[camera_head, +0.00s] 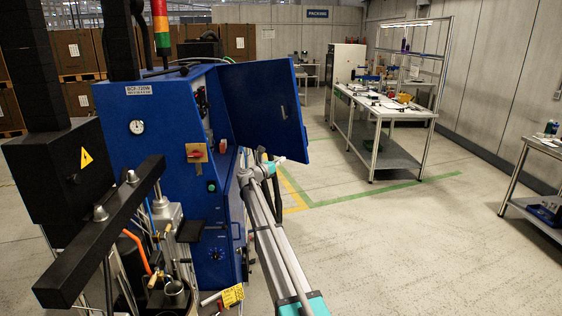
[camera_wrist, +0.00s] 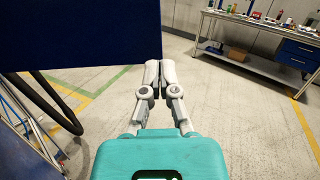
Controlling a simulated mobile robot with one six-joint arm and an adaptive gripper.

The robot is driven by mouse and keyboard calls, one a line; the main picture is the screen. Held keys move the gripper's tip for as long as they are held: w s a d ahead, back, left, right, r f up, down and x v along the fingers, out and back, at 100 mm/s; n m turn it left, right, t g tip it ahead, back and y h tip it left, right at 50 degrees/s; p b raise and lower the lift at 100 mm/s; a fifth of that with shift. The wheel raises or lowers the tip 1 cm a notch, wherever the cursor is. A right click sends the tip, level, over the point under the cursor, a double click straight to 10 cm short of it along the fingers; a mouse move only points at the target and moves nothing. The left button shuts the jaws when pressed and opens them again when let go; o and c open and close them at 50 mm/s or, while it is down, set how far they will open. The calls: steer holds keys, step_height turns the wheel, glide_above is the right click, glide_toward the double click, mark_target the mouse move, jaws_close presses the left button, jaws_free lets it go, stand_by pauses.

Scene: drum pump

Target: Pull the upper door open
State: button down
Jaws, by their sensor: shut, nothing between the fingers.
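The upper door (camera_head: 262,108) is a blue panel on the blue cabinet (camera_head: 150,125). It stands swung out to the right, away from the cabinet, so a strip of the front with controls shows beside it. In the wrist view the door (camera_wrist: 80,30) fills the upper left. My gripper (camera_wrist: 157,63) is shut and empty, its grey fingertips at the door's lower right corner. I cannot tell whether they touch it. In the head view my wrist is just below the door's lower edge, and the fingertips do not show clearly.
A white workbench (camera_head: 385,105) stands behind to the right, and another table (camera_head: 535,165) is at the right edge. A bench with blue drawers (camera_wrist: 262,40) shows in the wrist view. A black hose (camera_wrist: 55,105) hangs below the door at left. The floor to the right is clear.

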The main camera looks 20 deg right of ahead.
mark_target(304, 147)
steer(key=p+x, duration=0.1)
steer(key=x, duration=1.1)
steer(key=shift+d+p, duration=0.1)
steer(key=shift+p, duration=0.2)
steer(key=shift+w+d, duration=0.1)
steer(key=shift+w, duration=0.05)
